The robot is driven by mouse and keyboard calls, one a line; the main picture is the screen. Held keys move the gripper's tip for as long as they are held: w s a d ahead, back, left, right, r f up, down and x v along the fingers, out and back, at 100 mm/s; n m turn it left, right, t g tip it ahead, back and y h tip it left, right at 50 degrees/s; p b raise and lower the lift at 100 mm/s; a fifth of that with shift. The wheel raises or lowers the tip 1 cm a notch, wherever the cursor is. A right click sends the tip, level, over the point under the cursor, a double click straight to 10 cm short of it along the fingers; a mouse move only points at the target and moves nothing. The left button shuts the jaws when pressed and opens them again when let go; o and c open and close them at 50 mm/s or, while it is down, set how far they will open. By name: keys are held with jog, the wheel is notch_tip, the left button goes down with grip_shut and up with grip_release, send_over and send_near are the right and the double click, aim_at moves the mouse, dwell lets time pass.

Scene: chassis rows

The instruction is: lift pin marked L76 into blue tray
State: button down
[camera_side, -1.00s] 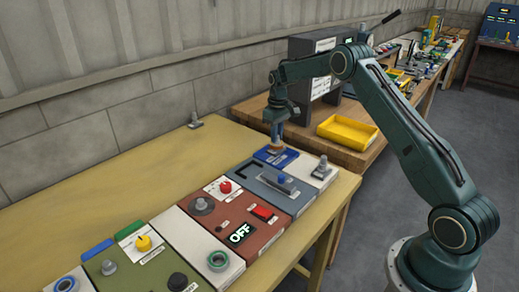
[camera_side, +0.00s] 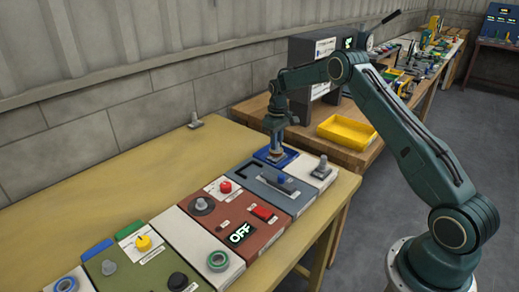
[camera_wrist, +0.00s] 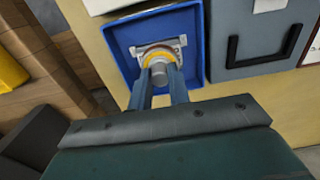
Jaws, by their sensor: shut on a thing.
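My gripper (camera_side: 276,147) points down over the blue tray (camera_side: 291,155) at the far end of the panel row. In the wrist view my gripper (camera_wrist: 160,76) is shut on a grey pin (camera_wrist: 164,62) with an orange-yellow ring and a pale flat base. The pin is upright, its base inside the walls of the blue tray (camera_wrist: 204,45). I cannot tell whether the base touches the tray floor. In the side view the pin (camera_side: 275,155) is small beneath the fingers. No L76 marking is readable on it.
A blue-knobbed slider panel (camera_side: 258,187) lies in front. A yellow bin (camera_side: 347,131) sits on the bench behind. The table's left is bare.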

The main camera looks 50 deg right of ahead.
jog(key=c, duration=1.2)
grip_release()
jog(key=shift+c, duration=0.2)
notch_tip(320, 180, up, 14)
notch_tip(320, 180, up, 8)
dwell(0.7)
jog(key=shift+a, duration=0.1)
